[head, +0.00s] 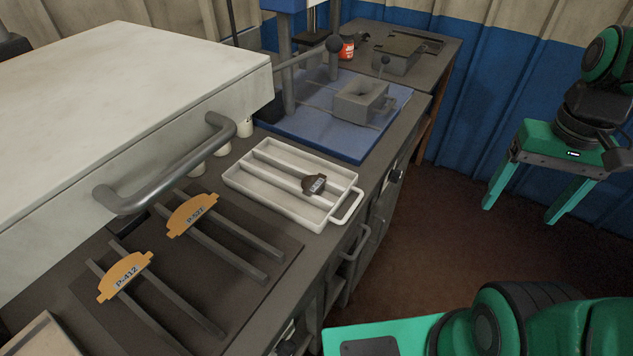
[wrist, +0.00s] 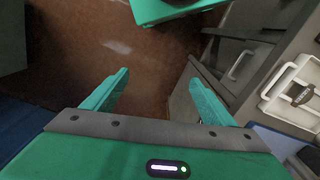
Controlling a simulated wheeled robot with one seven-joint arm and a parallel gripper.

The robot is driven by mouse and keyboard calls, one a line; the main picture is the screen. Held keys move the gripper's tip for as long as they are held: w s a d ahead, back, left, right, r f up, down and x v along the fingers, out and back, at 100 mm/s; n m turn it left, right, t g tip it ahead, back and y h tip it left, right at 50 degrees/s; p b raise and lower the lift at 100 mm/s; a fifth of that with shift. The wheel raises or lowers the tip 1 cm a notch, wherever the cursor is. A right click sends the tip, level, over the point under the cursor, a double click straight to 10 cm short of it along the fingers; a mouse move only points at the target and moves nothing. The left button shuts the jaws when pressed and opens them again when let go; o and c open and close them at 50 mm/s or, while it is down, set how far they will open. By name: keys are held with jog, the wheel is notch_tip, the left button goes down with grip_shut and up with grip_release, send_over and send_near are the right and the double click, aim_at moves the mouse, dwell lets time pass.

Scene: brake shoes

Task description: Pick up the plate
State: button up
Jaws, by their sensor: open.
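Two orange plates stand on pairs of dark rails on the bench: one marked P-412 (head: 126,276) at the near left, the other (head: 192,215) further back, its marking hard to read. A small dark plate (head: 314,184) with a pale label sits in a white divided tray (head: 241,191). This dark plate (wrist: 301,93) and the tray (wrist: 279,81) also show at the right of the wrist view. My gripper (head: 519,213) is open and empty above the floor at the right, well apart from all the plates. Its fingers (wrist: 159,78) frame bare floor in the wrist view.
A big pale box-shaped machine with a grey handle (head: 165,165) overhangs the bench's left side. A blue machine base (head: 345,143) with a grey vise (head: 360,102) stands behind the tray. Drawer handles (head: 356,243) stick out from the bench front. The floor at right is clear.

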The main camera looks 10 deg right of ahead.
jog(key=w+a+r+n, duration=0.2)
jog(key=w+a+n, duration=0.2)
jog(key=w+a, duration=0.4)
jog(key=n, duration=1.1)
send_over(313, 183)
notch_tip(313, 183, down, 3)
jog(key=shift+s+r, duration=0.1)
jog(key=shift+s, duration=0.05)
jog(key=shift+d+f, duration=0.1)
jog(key=shift+f, duration=3.05)
jog(key=shift+f, duration=0.25)
jog(key=c, duration=1.2)
